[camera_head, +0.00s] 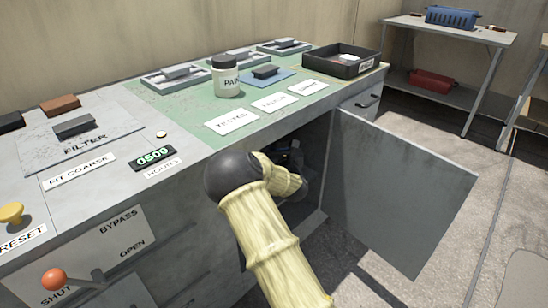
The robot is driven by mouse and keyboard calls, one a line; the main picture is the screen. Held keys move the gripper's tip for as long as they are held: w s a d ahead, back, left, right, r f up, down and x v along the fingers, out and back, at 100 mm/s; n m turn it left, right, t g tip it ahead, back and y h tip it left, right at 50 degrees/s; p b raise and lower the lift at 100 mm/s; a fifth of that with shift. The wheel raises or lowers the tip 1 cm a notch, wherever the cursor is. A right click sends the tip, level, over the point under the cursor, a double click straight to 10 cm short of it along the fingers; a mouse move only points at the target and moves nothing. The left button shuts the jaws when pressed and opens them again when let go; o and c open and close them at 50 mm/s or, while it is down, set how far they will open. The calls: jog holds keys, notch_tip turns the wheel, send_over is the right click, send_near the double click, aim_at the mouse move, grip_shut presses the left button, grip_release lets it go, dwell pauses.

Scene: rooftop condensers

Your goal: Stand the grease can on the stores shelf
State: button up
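I cannot make out a grease can in this view. My arm, in a pale yellow sleeve with a dark round joint, reaches into the open cabinet (312,222) under the bench. My gripper (292,158) is at best a dark shape in the shadowed opening; its fingers and anything between them are hidden. A shelf unit (455,33) stands at the back right, with a blue crate (452,17) on top and a red box (432,81) on its lower level. No label shows that it is the stores shelf.
The cabinet door (395,195) stands open to the right of my arm. A bypass lever (54,280) is at lower left. Floor right of the door is clear.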

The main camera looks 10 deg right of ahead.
jog(key=shift+w+a+f+b, duration=0.45)
jog(key=shift+w+f+b, duration=0.15)
jog(key=shift+w+f, duration=0.25)
jog(key=shift+f, duration=0.15)
jog(key=shift+s+d, duration=0.3)
jog(key=shift+d, duration=0.1)
jog(key=shift+s+a, duration=0.1)
jog(key=shift+a, duration=0.35)
jog(key=shift+f, duration=0.1)
notch_tip(320, 180, down, 5)
jog(key=b, duration=0.4)
jog(key=shift+d+r, duration=0.1)
jog(key=shift+r, duration=0.1)
jog(key=shift+f, duration=0.1)
jog(key=shift+w, duration=0.25)
